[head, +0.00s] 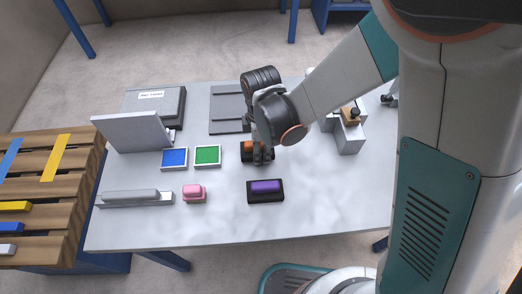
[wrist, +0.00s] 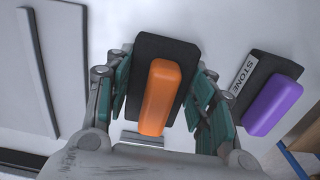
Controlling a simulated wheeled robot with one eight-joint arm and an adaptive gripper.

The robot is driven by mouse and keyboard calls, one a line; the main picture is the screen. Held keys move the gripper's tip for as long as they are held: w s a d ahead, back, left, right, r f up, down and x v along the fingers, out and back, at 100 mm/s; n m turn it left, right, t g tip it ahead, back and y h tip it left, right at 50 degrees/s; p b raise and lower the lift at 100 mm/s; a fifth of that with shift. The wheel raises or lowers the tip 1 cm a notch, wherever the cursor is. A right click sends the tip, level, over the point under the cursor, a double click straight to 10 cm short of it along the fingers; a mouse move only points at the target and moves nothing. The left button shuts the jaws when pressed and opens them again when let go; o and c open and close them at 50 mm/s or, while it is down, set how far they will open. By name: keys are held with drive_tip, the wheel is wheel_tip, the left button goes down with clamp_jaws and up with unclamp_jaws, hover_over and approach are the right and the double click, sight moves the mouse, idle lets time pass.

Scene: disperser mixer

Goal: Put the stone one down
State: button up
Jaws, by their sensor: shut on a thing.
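My gripper (head: 257,156) is shut on a black block with an orange handle (wrist: 162,97); its fingers press on both sides of the black base. In the head view the orange-handled block (head: 248,146) is partly hidden by the fingers, and I cannot tell whether it touches the table. No label shows on it. A black block with a purple handle (head: 265,188) lies on the table in front of my gripper. The wrist view shows this purple-handled block (wrist: 272,104) to the right, with a white label reading STONE (wrist: 243,75) on its base.
The white table (head: 220,225) holds a blue square (head: 174,158), a green square (head: 207,155), a pink block (head: 194,193), and a grey bar (head: 138,198). A grey machine (head: 347,133) stands to the right. The table's front is clear.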

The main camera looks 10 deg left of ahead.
drive_tip(key=shift+f, duration=0.15)
drive_tip(key=shift+f+b, duration=0.45)
drive_tip(key=shift+f, duration=0.05)
drive_tip(key=shift+s+d, duration=0.1)
drive_tip(key=o, duration=1.4)
drive_tip(key=shift+f, duration=0.1)
